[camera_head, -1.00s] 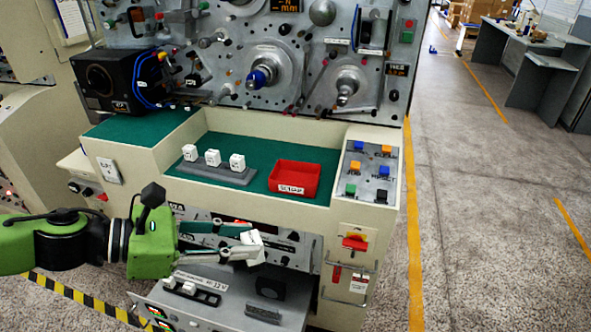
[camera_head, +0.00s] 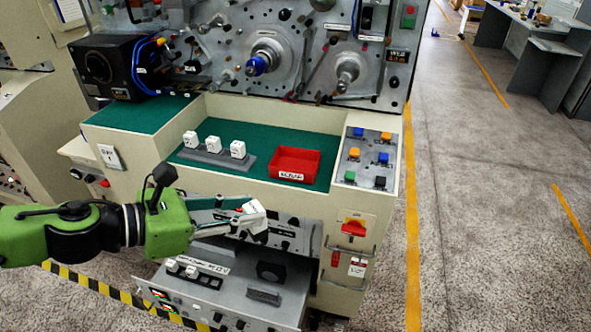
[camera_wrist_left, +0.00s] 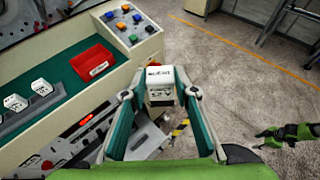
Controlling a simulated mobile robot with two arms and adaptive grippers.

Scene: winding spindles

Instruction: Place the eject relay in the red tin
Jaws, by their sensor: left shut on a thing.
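My left gripper (camera_head: 252,214) is shut on a white block-shaped relay (camera_head: 254,220). It holds the relay in front of the bench, above the open drawer and below the level of the green top. In the left wrist view the relay (camera_wrist_left: 160,86) sits between the two fingertips, with small dark print too blurred to read surely. The red tin (camera_head: 296,162) is an open, empty-looking tray with a white label, on the green surface; it also shows in the left wrist view (camera_wrist_left: 92,62). My right gripper (camera_wrist_left: 274,133) seems to show at the right of that view; its jaws are unclear.
A grey rack (camera_head: 226,162) with several white relays stands left of the tin. A button panel (camera_head: 366,158) is at its right. The bench's cream front edge rises between the held relay and the tin. The open drawer (camera_head: 225,283) lies below.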

